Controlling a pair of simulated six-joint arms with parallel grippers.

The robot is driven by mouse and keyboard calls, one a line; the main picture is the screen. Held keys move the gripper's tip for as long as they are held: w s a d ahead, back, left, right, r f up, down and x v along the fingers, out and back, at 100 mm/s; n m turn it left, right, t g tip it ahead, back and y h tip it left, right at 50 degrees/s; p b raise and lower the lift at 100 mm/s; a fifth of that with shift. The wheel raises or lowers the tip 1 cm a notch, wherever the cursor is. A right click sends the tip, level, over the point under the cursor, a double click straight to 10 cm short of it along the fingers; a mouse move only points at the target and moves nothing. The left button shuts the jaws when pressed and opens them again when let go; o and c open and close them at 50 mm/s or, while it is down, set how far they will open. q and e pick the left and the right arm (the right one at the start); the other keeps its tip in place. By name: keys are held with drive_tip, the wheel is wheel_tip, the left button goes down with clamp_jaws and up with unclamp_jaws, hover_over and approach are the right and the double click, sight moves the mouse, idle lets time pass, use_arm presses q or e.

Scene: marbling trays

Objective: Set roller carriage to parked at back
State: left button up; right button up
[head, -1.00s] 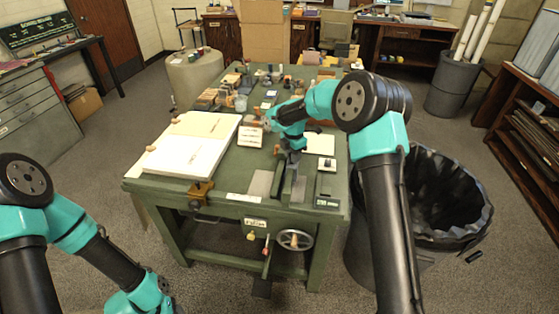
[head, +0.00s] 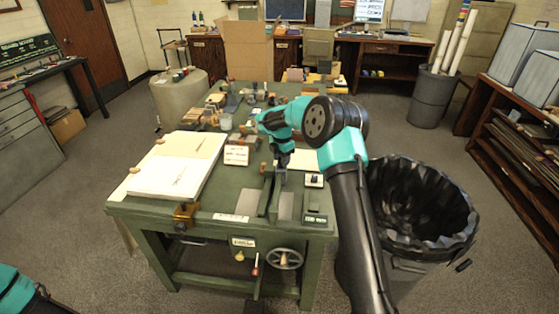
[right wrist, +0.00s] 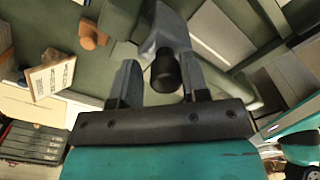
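The green press table (head: 150,207) stands in the middle of the head view, with long green rails (head: 264,201) near its front right. My right gripper (head: 281,178) points down over these rails. In the right wrist view its two fingers (right wrist: 160,84) are apart, with a dark round knob (right wrist: 165,73) between them on a grey block (right wrist: 166,27), which may be the roller carriage. A small gap shows beside the knob, and firm contact is not visible. In the head view my arm and gripper hide most of the carriage. My left gripper is out of view.
A large white board (head: 150,181) lies on the table's left, with a small lettered card (head: 237,155) beside it. Several small items crowd the table's back. A handwheel (head: 285,259) is on the table's front. A black-lined bin (head: 440,241) stands at the right.

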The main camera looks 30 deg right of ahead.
drive_tip(key=o, duration=0.3)
drive_tip(key=shift+s+a, duration=0.1)
drive_tip(key=shift+r, duration=0.1)
wheel_tip(320, 180, up, 17)
drive_tip(key=shift+r, duration=0.1)
idle(0.5)
idle(0.3)
